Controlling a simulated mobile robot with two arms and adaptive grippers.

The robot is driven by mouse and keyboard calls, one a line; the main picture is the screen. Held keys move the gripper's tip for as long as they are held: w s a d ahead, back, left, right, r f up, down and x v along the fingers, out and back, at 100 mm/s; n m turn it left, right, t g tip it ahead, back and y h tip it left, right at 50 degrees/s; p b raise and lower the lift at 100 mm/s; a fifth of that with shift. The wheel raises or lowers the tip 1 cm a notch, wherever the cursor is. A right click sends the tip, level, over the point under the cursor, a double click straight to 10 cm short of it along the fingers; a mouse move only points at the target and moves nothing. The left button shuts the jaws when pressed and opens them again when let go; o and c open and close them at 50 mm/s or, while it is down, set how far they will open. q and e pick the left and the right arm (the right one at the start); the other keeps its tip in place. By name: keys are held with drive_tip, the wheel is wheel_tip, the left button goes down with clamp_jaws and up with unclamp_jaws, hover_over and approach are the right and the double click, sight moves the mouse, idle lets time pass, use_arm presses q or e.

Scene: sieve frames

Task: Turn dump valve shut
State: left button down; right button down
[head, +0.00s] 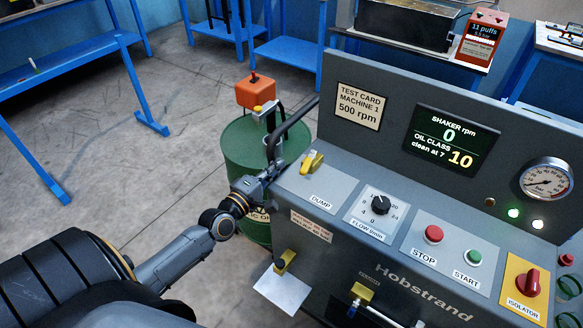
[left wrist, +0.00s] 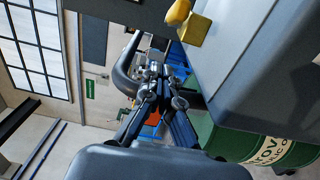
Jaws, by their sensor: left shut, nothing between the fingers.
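The dump valve's yellow handle (head: 311,162) stands at the left end of the grey console's top, above the DUMP label (head: 321,202). In the left wrist view, the yellow handle (left wrist: 194,28) shows at the top, right of the fingers. My left gripper (head: 272,172) is shut and empty at the console's left edge. It is just left of the handle and apart from it. The left wrist view shows its fingertips (left wrist: 155,72) together, close to a black hose (left wrist: 124,70); I cannot tell if they touch it. My right gripper is out of view.
A green drum (head: 232,158) with an orange box (head: 254,93) on top stands left of the console. A flow knob (head: 380,205), stop button (head: 434,234), start button (head: 475,257) and red isolator (head: 528,282) sit right of the handle. The display (head: 450,140) reads 0 rpm and oil class 10.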

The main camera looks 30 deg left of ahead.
sight(308, 163)
use_arm(q)
drive_tip(key=d, duration=0.1)
drive_tip(key=w+d+p, duration=0.1)
drive_tip(key=d, duration=0.1)
drive_tip(key=shift+w+d+r+p, duration=0.1)
drive_tip(key=shift+w+p, duration=0.05)
drive_tip(key=shift+p, duration=0.15)
drive_tip(key=shift+d, duration=0.4)
